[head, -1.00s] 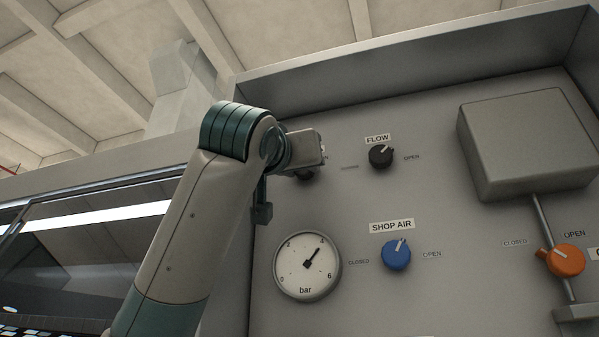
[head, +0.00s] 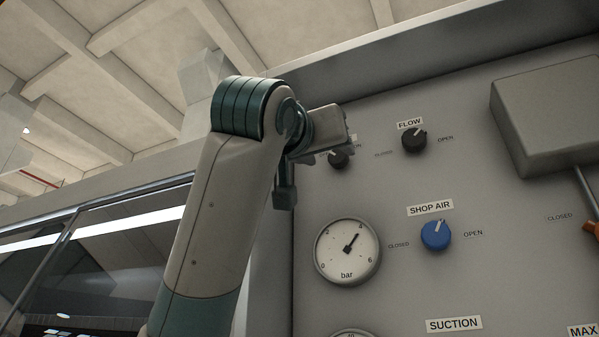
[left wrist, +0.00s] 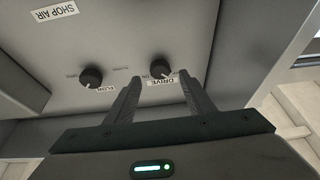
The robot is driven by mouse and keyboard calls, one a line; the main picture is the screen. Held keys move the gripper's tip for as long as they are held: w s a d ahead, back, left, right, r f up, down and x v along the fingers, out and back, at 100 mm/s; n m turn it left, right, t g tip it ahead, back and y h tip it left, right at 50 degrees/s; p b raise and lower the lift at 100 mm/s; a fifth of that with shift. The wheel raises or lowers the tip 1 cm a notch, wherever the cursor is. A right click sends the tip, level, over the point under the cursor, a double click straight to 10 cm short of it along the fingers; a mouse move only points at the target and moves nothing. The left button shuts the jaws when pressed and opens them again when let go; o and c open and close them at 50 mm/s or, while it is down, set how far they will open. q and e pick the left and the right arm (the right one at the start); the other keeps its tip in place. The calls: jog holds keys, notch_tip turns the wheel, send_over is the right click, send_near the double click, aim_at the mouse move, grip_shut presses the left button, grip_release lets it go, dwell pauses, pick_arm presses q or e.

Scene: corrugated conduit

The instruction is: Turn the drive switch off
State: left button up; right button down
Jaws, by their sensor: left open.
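The drive switch is a small black knob. In the left wrist view the knob (left wrist: 160,68) sits above its DRIVE label (left wrist: 160,82), which reads upside down there. In the head view the knob (head: 339,160) is partly hidden behind my left gripper (head: 328,137). In the left wrist view my left gripper (left wrist: 161,78) is open and empty, its two fingers on either side of the knob and label. I cannot tell whether the fingers touch the knob or the panel. My right gripper is in neither view.
The black FLOW knob (head: 414,140) is right of the drive knob. The blue SHOP AIR knob (head: 436,235) and a pressure gauge (head: 347,252) are below. A grey box (head: 556,115) projects from the panel at the right. A metal ledge (head: 400,60) runs along the panel's top.

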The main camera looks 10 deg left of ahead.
pick_arm(q)
jog(key=b+v, duration=0.4)
jog(key=v, duration=0.8)
jog(key=shift+s, duration=0.25)
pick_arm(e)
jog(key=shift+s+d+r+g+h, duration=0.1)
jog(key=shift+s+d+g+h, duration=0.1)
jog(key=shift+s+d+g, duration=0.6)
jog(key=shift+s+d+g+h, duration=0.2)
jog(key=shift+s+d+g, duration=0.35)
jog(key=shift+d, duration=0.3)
pick_arm(q)
jog(key=shift+f, duration=0.15)
